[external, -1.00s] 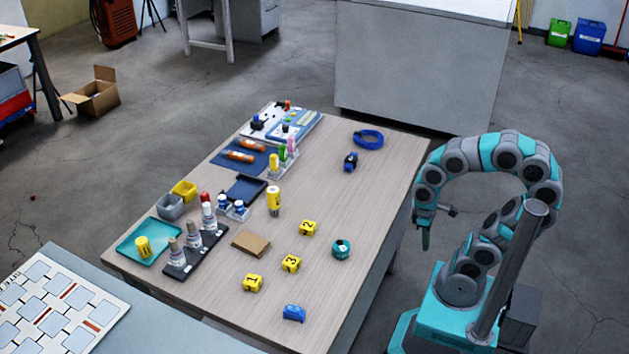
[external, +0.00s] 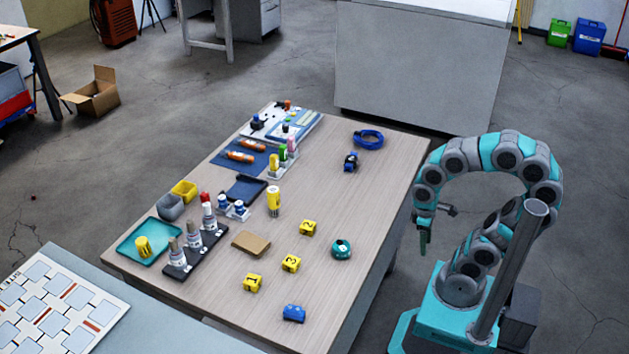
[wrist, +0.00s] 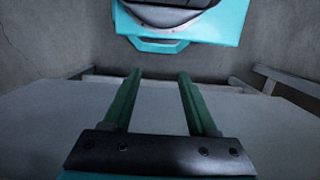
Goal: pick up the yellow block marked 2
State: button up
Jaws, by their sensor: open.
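The yellow block marked 2 (external: 308,228) sits on the wooden table (external: 345,210), right of its middle. Yellow blocks marked 3 (external: 291,263) and 1 (external: 253,283) sit nearer the front, in a slanting row with it. My gripper (external: 424,244) hangs beyond the table's right edge, pointing down, well apart from the block. In the wrist view its two green fingers (wrist: 155,90) stand apart with nothing between them. No block shows in the wrist view.
A teal tape roll (external: 341,249) sits between the block and the table's right edge. A blue object (external: 293,313) lies near the front.

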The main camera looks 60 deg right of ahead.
jog(key=o, duration=0.3)
